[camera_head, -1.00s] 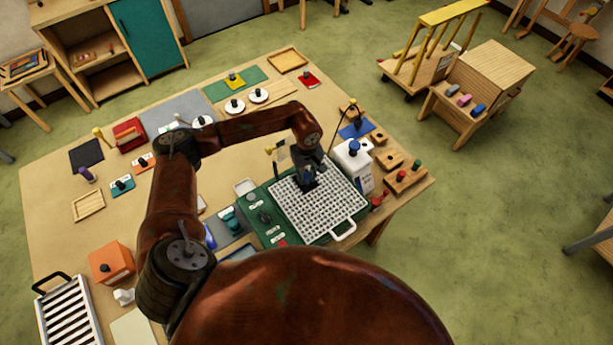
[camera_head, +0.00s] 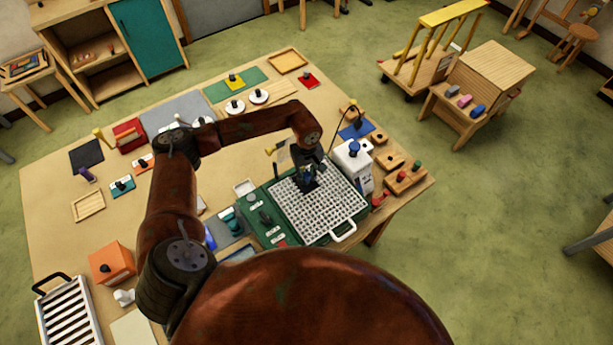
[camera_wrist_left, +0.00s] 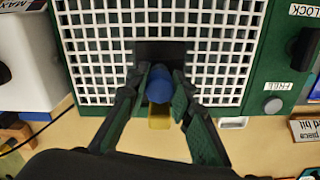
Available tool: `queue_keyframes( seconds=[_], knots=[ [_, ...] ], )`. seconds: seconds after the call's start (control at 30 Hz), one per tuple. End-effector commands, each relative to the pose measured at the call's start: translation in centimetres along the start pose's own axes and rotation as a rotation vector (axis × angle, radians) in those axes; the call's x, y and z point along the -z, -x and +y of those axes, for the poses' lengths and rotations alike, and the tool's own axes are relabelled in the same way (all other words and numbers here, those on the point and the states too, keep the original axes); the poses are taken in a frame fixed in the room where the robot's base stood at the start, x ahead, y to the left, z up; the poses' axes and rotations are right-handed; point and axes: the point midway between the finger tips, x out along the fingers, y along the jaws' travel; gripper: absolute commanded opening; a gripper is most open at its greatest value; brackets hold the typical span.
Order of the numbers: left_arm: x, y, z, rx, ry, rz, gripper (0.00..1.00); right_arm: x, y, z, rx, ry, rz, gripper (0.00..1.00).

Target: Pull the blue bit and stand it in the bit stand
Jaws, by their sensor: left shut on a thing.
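The blue bit (camera_wrist_left: 159,86) is a short blue cylinder between the fingers of my left gripper (camera_wrist_left: 159,82), which is shut on it. In the head view the left gripper (camera_head: 309,178) is over the far side of a green-framed machine (camera_head: 255,197) with a white grid top (camera_head: 318,213). A dark opening (camera_wrist_left: 160,50) in the grid lies right by the bit. I cannot tell whether the bit's lower end is clear of it. A wooden block (camera_head: 391,181) with red and green knobs, apparently the bit stand, is at the table's right edge. My right gripper is not in view.
A white box with a blue knob (camera_head: 354,148) stands between the grid and the wooden block. Small wooden blocks (camera_head: 390,161) and a lamp on a blue base (camera_head: 357,131) stand behind it. The left middle of the table (camera_head: 60,185) has free room.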

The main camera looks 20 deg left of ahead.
Motion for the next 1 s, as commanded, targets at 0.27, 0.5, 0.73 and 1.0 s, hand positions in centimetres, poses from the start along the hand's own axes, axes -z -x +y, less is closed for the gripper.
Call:
queue_keyframes(
  seconds=[0.27, 0.5, 0.73, 1.0],
  knots=[
    [-0.01, 0.38, 0.02, 0.000, 0.000, 0.000, 0.00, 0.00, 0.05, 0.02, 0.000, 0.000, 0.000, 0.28],
    [-0.02, 0.66, 0.03, -0.001, 0.000, 0.000, 0.00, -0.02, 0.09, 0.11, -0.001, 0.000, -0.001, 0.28],
    [-0.03, 0.88, 0.03, -0.001, 0.000, 0.000, 0.00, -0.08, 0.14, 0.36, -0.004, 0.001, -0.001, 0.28],
    [-0.01, 0.89, 0.02, 0.000, 0.000, 0.000, 0.00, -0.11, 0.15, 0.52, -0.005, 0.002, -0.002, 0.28]
  ],
)
